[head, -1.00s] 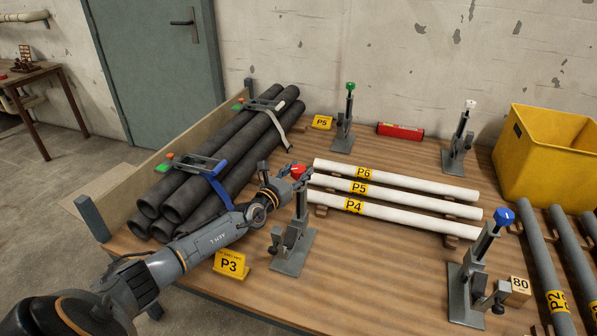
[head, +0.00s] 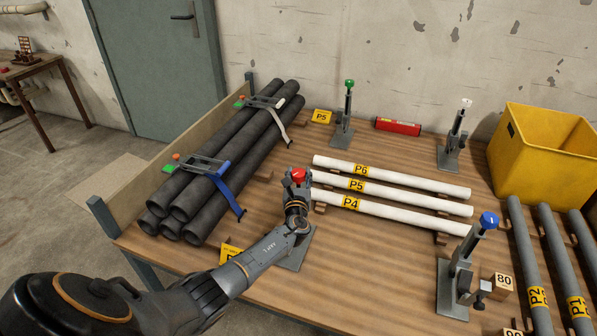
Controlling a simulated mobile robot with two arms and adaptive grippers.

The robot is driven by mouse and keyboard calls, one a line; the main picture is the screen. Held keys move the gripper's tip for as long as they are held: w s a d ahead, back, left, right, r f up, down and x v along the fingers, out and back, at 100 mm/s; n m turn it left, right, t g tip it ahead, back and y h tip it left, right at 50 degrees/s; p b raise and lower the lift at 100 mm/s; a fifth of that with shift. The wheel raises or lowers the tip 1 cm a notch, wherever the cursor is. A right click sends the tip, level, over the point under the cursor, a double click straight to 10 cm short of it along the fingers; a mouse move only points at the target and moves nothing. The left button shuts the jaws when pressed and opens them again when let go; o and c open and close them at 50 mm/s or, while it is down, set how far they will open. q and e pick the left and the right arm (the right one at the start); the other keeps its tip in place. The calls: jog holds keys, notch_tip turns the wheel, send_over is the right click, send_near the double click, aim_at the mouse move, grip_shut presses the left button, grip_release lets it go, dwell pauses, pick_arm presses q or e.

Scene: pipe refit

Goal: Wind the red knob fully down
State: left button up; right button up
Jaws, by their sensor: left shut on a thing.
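The red knob (head: 298,174) tops a grey clamp stand on the wooden table, left of the white pipes. My left gripper (head: 297,182) is at the knob, its fingers shut around the knob's sides from the front. The red top shows between the fingertips. My arm and gripper hide most of the stand below; part of its base plate (head: 297,256) shows beside my forearm. How far down the knob sits cannot be told. My right gripper is not in view.
Black pipes (head: 222,160) lie strapped at the left. White pipes (head: 395,205) lie right of the knob. Stands with a green knob (head: 349,83), a white knob (head: 466,103) and a blue knob (head: 489,221) stand around them. A yellow crate (head: 530,178) is at the right.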

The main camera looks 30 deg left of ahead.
pick_arm(q)
jog(key=shift+n+g+y, duration=0.5)
jog(key=shift+n+y, duration=0.1)
jog(key=shift+y, duration=0.2)
jog(key=shift+y, duration=0.3)
jog(key=o, duration=1.2)
jog(key=shift+c, duration=0.2)
jog(key=v, duration=1.2)
jog(key=shift+r, duration=0.25)
